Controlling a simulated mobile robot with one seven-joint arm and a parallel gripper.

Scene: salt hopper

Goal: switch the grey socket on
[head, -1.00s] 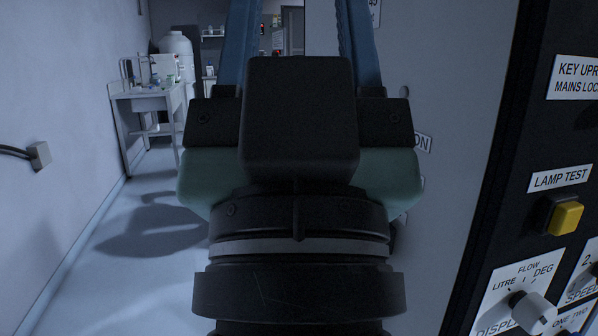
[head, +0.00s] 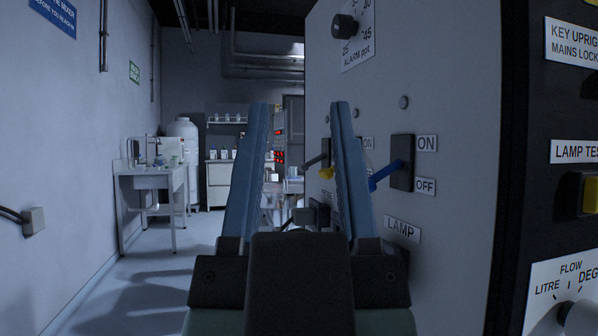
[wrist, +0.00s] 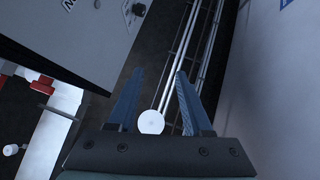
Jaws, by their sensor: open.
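My gripper (head: 299,106) is open and empty, its two blue fingers pointing forward beside the light panel (head: 445,90). A switch with a blue lever (head: 386,176) sits on a black plate between ON and OFF labels, with a LAMP label below. It is right of my right finger. Farther along the panel, a dark grey lever (head: 315,160) and a yellow lever (head: 326,174) show between the fingers. My right finger partly hides their plates and labels; I cannot read which one is the socket. My gripper also shows open in the wrist view (wrist: 160,74).
A black control panel (head: 517,150) stands close at right, with a yellow lamp-test button (head: 590,193). A grey box (head: 34,221) with a cable is on the left wall. A sink table (head: 152,180) stands at back left. The floor between is clear.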

